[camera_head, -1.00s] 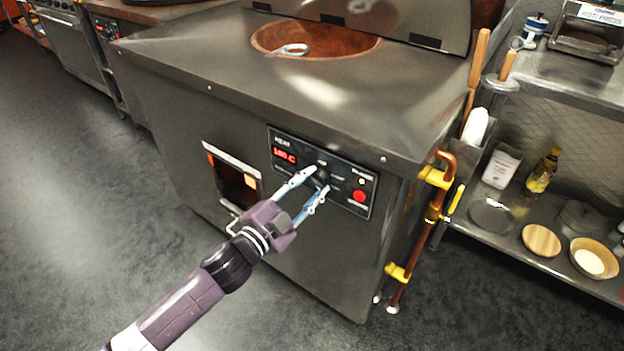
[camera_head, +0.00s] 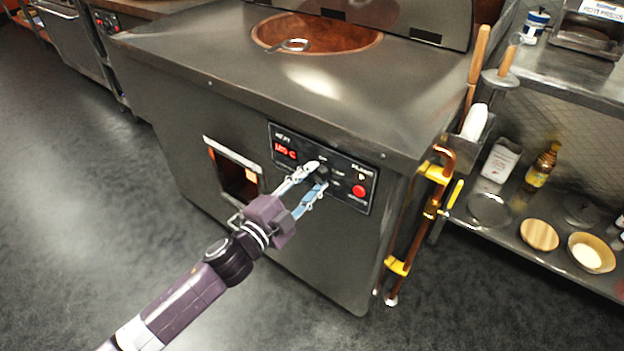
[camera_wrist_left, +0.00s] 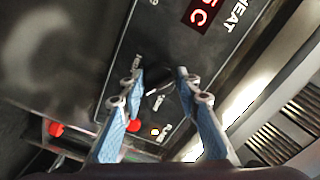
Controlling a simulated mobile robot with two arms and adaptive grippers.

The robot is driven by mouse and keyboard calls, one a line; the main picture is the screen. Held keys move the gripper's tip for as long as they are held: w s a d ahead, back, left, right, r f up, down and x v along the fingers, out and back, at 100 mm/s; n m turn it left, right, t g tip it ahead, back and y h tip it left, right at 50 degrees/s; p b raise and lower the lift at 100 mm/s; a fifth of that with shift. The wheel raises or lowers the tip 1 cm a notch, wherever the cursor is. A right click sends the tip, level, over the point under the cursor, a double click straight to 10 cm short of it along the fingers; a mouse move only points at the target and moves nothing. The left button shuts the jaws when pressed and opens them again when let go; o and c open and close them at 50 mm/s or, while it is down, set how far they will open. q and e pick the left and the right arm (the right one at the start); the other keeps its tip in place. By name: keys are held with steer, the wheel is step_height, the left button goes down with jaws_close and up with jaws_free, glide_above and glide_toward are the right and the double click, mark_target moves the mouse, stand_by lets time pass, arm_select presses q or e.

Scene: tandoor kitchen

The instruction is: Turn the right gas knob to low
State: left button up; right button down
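The dark control panel (camera_head: 345,193) is on the front of the steel tandoor counter. My right gripper is out of view.
A red button (camera_head: 359,191) is right of the knob. The lit fire opening (camera_head: 237,176) is left of the panel. A copper gas pipe (camera_head: 428,220) with yellow fittings runs down the counter's right corner. A steel shelf (camera_head: 519,217) stands at the right. The floor in front is clear.

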arm_select(q)
steer(key=o, duration=0.4)
steer(key=shift+o, duration=0.2)
steer(key=v, duration=1.2)
